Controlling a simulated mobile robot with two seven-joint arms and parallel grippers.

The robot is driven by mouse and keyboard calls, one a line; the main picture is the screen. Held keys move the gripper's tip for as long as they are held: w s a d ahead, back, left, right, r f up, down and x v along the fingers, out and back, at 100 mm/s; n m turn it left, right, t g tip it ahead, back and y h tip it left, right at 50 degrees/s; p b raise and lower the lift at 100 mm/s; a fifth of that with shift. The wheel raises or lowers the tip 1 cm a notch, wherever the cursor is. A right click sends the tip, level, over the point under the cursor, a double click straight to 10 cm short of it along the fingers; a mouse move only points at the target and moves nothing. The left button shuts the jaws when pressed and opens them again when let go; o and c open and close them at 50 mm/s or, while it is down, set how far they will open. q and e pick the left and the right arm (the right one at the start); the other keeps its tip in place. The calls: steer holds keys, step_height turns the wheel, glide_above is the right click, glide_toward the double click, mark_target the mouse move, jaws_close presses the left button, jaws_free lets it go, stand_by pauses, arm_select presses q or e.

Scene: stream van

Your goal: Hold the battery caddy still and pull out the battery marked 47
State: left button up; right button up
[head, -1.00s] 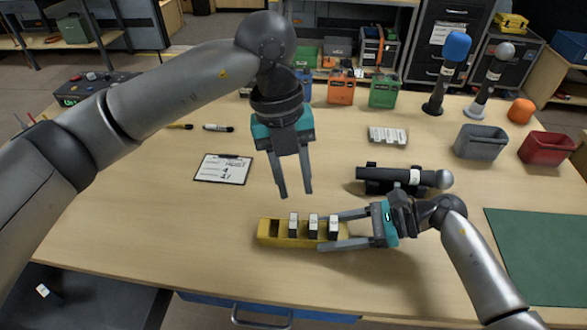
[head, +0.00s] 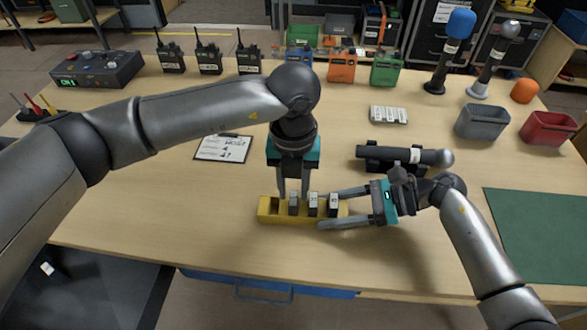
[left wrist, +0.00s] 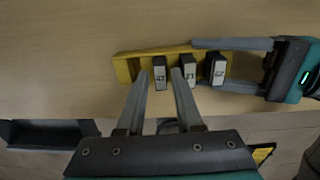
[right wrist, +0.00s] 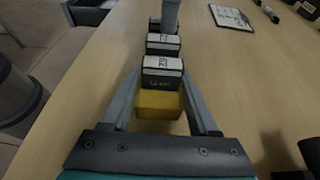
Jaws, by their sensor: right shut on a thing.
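The yellow battery caddy (head: 268,213) lies on the bench with three dark, white-topped batteries in a row and an empty slot at its left end. The left battery's label in the left wrist view looks like 47 (left wrist: 160,73). My left gripper (left wrist: 159,76) points down, open, with one finger on each side of that battery; contact is unclear. The middle battery (left wrist: 189,70) is just beside its right finger. My right gripper (head: 338,208) is shut on the caddy's right end, which also shows in the right wrist view (right wrist: 158,104).
A dark flashlight-like cylinder (head: 400,155) lies on a cradle behind my right gripper. A clipboard (head: 222,148) lies behind to the left. A green mat (head: 540,240) covers the right side. Grey (head: 482,122) and red (head: 548,128) bins stand back right. The bench left of the caddy is clear.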

arm_select(q)
steer(key=shift+f, duration=0.8)
steer(key=shift+c, duration=0.2)
jaws_close()
stand_by(0.4)
